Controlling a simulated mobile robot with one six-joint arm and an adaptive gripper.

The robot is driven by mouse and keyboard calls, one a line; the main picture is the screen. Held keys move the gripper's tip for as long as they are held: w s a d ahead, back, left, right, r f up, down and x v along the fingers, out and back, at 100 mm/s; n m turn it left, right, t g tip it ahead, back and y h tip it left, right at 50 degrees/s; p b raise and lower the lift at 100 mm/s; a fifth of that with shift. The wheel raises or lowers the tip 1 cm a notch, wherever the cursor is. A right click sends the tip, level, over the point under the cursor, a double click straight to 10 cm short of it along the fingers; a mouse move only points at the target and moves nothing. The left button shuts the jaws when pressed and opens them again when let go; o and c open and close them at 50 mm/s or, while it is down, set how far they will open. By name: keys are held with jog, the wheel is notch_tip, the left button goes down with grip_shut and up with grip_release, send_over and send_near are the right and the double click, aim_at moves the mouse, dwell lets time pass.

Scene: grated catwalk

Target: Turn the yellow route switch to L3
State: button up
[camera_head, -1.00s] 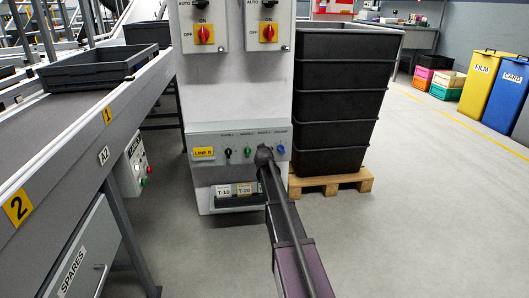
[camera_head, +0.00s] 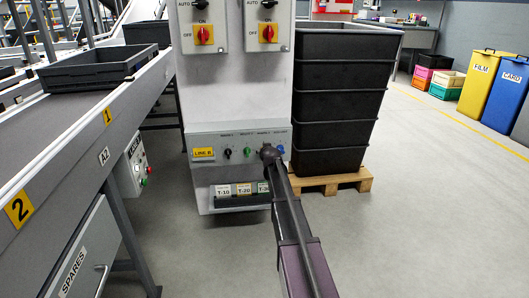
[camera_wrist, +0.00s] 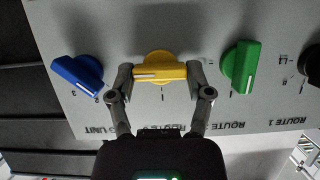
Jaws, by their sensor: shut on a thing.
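The yellow route switch (camera_wrist: 160,67) sits on the grey panel (camera_wrist: 205,25), which appears upside down in the wrist view. Its bar handle lies level across that picture, with a white pointer line toward the left. My gripper (camera_wrist: 160,76) is shut on the handle, one finger at each end. A small position mark shows just below the knob; the fingers and gripper body partly hide the lettering beneath, and I cannot read an L3 mark. In the head view my gripper (camera_head: 268,154) is at the lower panel and covers the yellow switch.
A blue knob (camera_wrist: 78,78) and a green knob (camera_wrist: 240,67) flank the yellow one closely. A black knob (camera_wrist: 311,63) is at the right edge. Stacked dark crates (camera_head: 340,105) stand right of the cabinet; a conveyor (camera_head: 60,130) runs at left. The floor at right is clear.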

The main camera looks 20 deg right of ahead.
jog(key=shift+d, duration=0.15)
jog(key=o, duration=1.1)
jog(key=shift+o, duration=0.2)
jog(key=shift+n+h, duration=0.3)
jog(key=shift+n, duration=0.1)
jog(key=shift+a+f+n+h+b, duration=0.1)
jog(key=shift+a+n+h+b, duration=0.2)
jog(key=shift+n+h, duration=0.6)
jog(key=p+v, duration=0.5)
jog(key=v, duration=0.8)
jog(key=shift+s+r, duration=0.3)
jog(key=shift+r, duration=0.05)
